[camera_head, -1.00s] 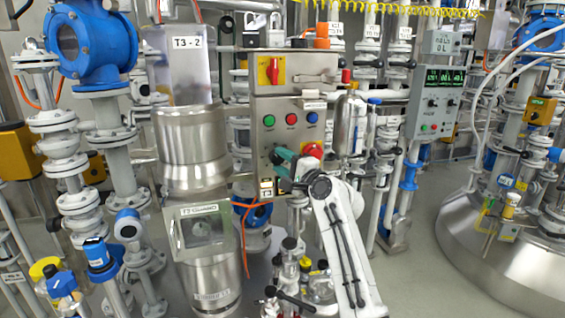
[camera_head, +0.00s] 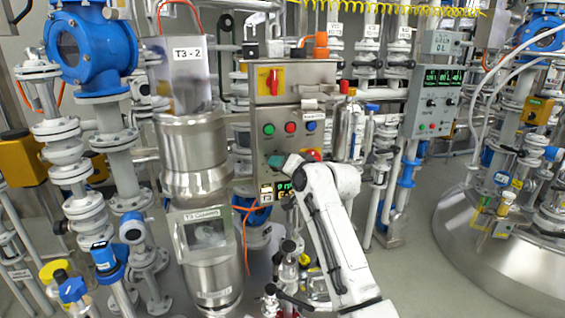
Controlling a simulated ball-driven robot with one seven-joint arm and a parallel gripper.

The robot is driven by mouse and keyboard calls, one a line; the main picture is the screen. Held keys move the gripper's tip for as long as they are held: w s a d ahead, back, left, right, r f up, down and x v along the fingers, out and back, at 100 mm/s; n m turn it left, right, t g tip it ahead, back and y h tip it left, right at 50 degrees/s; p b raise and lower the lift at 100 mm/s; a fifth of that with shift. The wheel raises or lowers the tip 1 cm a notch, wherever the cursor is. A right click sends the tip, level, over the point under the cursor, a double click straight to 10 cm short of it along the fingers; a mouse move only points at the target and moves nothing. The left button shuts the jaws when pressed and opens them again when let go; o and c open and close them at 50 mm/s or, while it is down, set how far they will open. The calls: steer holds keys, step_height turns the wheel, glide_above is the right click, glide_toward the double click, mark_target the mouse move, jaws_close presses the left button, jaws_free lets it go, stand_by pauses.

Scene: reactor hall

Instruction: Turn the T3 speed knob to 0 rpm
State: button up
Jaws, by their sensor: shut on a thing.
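The T3 control panel (camera_head: 262,106) is a steel box in the middle of the view, with a T3 tag (camera_head: 266,194) at its lower left. Beside the tag is a small display (camera_head: 284,187) with lit digits, partly covered and too small to read. My gripper (camera_head: 276,161), with teal fingers, is at the lower part of the panel, where the speed knob sits. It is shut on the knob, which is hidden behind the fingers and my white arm.
Green (camera_head: 269,129), red (camera_head: 290,127) and blue buttons (camera_head: 311,126) sit just above my gripper. A steel T3 column (camera_head: 190,150) stands left.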

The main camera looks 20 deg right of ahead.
steer(key=n+h+p, duration=0.1)
steer(key=n, duration=0.1)
steer(key=n+h, duration=0.2)
steer(key=n, duration=0.1)
steer(key=n+g+h+p, duration=0.1)
steer(key=n, duration=0.1)
steer(key=shift+a+h+p, duration=0.35)
steer(key=shift+a+h, duration=0.05)
steer(key=shift+n, duration=0.4)
steer(key=o, duration=1)
steer(key=shift+r, duration=0.1)
steer(key=shift+o, duration=0.2)
steer(key=v, duration=1)
steer(key=shift+s, duration=0.35)
steer(key=shift+a+r, duration=0.1)
steer(key=shift+r, duration=0.05)
